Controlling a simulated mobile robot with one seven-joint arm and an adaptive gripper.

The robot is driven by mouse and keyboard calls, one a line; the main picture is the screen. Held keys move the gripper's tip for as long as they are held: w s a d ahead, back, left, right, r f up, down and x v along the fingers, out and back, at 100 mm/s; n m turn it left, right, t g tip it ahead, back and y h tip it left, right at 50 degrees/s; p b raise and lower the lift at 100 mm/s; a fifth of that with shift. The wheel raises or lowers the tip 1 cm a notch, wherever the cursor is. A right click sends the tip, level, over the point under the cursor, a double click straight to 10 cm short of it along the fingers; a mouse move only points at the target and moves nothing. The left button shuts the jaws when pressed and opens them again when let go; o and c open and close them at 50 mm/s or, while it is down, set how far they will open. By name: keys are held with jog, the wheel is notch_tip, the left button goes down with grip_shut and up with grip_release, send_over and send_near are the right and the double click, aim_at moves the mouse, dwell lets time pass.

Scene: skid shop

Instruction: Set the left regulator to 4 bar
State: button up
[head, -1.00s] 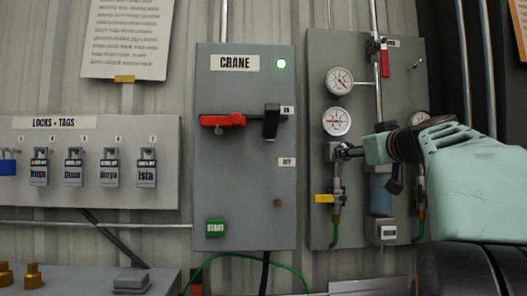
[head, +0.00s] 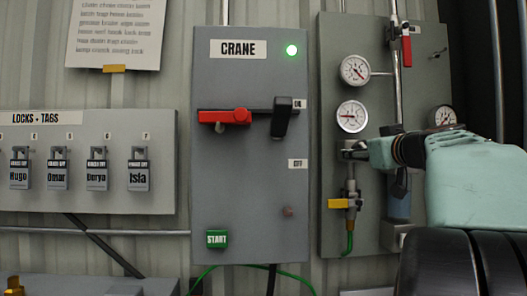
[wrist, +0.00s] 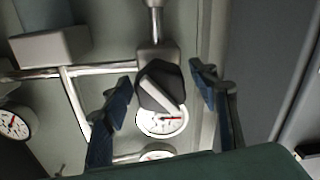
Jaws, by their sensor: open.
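The left regulator's black knob (wrist: 160,86), with a pale bar across its face, sits between my fingers in the wrist view. My gripper (wrist: 161,84) is open around it, with gaps visible on both sides. A white gauge with a red needle (wrist: 163,121) is partly behind the knob; its reading is too small to tell. In the head view my gripper (head: 356,152) is at the left regulator, just below the left gauge (head: 352,116), and hides most of the regulator. That gauge's needle lies nearly level.
An upper gauge (head: 355,70) and a red-handled valve (head: 406,48) are above. A right gauge (head: 442,116) is close behind my arm. A yellow-handled valve (head: 338,203) is below my gripper. The crane box (head: 245,165) stands to the left.

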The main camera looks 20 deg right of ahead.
jog(key=c, duration=1.2)
jog(key=shift+a+m+b, duration=0.1)
jog(key=shift+m+b, duration=0.2)
